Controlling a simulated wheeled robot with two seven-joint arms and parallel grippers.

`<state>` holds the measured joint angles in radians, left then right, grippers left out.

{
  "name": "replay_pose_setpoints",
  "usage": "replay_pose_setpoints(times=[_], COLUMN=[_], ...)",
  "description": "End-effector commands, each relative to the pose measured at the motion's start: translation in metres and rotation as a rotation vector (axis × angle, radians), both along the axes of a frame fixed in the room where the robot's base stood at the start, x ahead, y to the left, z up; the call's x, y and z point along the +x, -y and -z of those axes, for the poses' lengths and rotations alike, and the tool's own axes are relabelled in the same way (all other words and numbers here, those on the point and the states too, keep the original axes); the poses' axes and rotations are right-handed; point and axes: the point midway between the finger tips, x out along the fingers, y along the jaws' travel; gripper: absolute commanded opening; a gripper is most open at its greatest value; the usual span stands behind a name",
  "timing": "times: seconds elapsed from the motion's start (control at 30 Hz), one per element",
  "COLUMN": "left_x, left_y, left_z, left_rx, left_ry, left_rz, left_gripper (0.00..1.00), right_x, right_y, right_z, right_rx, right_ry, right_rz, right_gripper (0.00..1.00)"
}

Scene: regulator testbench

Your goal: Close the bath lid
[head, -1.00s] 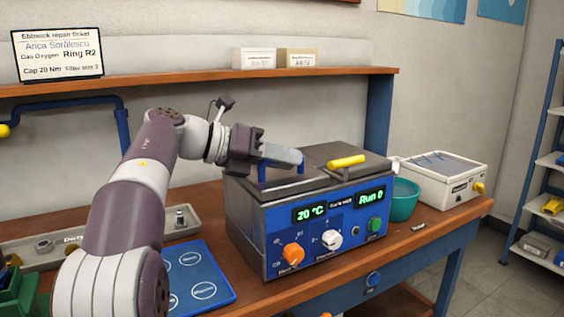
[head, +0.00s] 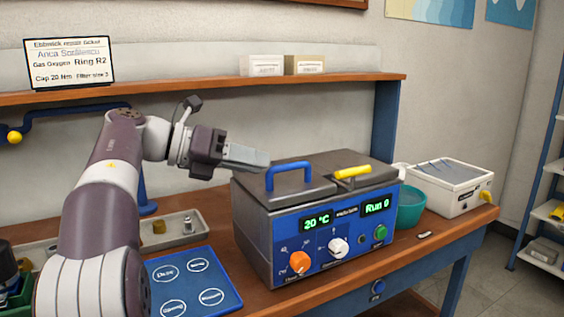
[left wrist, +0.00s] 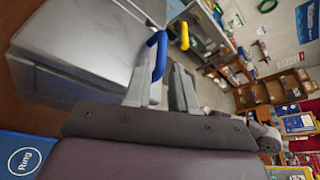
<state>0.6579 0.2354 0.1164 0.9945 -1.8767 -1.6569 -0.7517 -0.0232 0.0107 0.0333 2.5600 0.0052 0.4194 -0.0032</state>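The bath (head: 262,235) is a metal box with a blue control panel, standing on the bench. Its left lid (head: 252,190), with a blue handle (head: 289,170), looks down flat on the box. The lid section on the right has a yellow handle (head: 352,172) and also looks flat. My left gripper (head: 262,159) is just left of the blue handle, at about its height, and holds nothing. In the left wrist view its two fingers (left wrist: 164,82) stand apart, with the blue handle (left wrist: 156,56) close by their tips. My right gripper is out of view.
The panel reads 20 °C and Run 0. A teal bowl (head: 410,208) and a white box (head: 447,187) stand right of the bath. A blue mat (head: 222,278) and a parts tray (head: 197,217) lie to its left. A shelf (head: 205,90) runs above the bench.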

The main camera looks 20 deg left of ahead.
Motion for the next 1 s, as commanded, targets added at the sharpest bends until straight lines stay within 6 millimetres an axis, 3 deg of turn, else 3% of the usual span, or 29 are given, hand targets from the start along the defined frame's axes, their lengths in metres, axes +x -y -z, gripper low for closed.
replay_pose_setpoints(times=[0.1,0.23,0.8,0.87,1.0], left_x=[-0.016,-0.026,-0.03,-0.03,-0.03], left_y=[-0.022,-0.036,-0.04,-0.04,-0.039], left_z=[-0.012,-0.016,-0.017,-0.023,-0.058], left_rx=[0.0,0.001,0.001,0.001,0.001], left_ry=[0.002,0.001,0.002,0.002,0.002], left_rz=[-0.003,-0.001,0.001,0.001,0.001], left_gripper=[0.25,0.25,0.25,0.25,0.25], right_x=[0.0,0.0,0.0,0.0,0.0], right_y=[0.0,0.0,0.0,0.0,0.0], right_z=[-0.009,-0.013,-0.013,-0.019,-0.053], right_rx=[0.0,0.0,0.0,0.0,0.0], right_ry=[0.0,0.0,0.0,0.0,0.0], right_rz=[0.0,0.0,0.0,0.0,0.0], right_gripper=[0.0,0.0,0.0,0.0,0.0])
